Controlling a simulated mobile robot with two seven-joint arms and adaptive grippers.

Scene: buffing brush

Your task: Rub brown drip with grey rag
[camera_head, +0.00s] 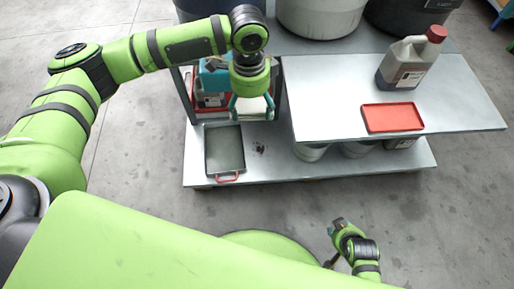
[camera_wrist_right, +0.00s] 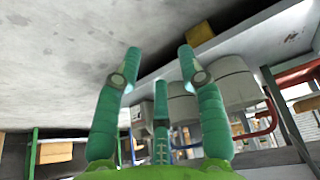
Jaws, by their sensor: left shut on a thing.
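The brown drip (camera_head: 259,149) shows as small dark spots on the lower metal shelf, just right of a grey tray. My left gripper (camera_head: 252,112) is above and behind the drip, fingers pointing down. It is shut on a pale grey piece, which looks like the grey rag (camera_head: 252,106); the fingers and wrist partly hide it. The rag appears apart from the drip, though its exact height is hard to tell. My right gripper (camera_head: 340,228) is low in front of the shelf; its fingers are spread and empty in the right wrist view (camera_wrist_right: 160,60).
The grey tray (camera_head: 225,150) with a red handle lies on the lower shelf (camera_head: 310,174). The raised metal tabletop (camera_head: 330,90) at right bears a red tray (camera_head: 392,117) and a jug (camera_head: 408,62) with a red cap. Large drums stand behind. Shelf around the drip is clear at front.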

